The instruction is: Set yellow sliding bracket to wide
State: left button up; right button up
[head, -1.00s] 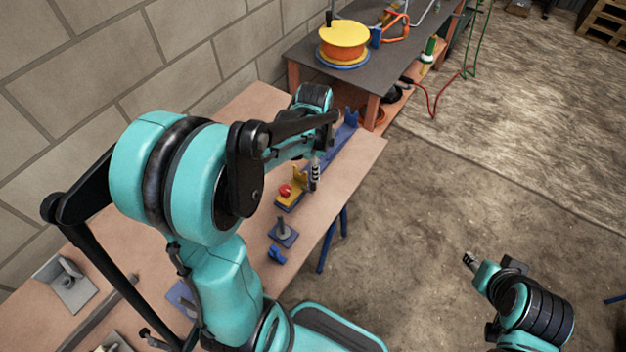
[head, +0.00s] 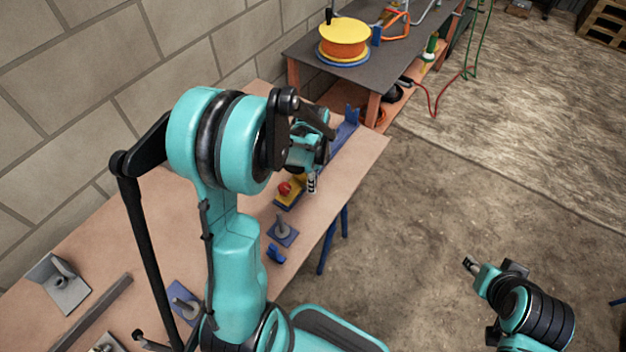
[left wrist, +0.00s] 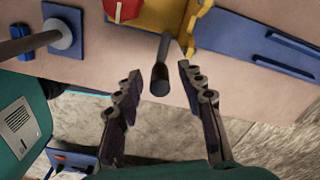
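The yellow sliding bracket (head: 292,192) sits on the bench with a red knob (head: 284,188) on top, on a blue rail or base. In the left wrist view the yellow bracket (left wrist: 180,16) is at the top edge, with a dark round-ended handle (left wrist: 161,72) pointing toward the camera. My left gripper (head: 312,186) is beside the bracket near the bench's front edge. In the left wrist view the left gripper (left wrist: 162,98) is open, its two fingers apart on either side of the handle's end, not closed on it. My right gripper (head: 468,264) hangs over the floor at the right.
A blue plate with a grey post (head: 283,231) and a small blue part (head: 276,254) stand nearer on the bench. A long blue rail (head: 344,138) lies beyond the bracket. A dark table with an orange-yellow reel (head: 343,42) stands behind.

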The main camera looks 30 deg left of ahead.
pick_arm(q)
grip_shut()
jog(key=shift+s+a, duration=0.2)
jog(key=shift+s, duration=2.55)
grip_release()
jog(key=shift+s, duration=0.1)
notch_tip(320, 180, up, 12)
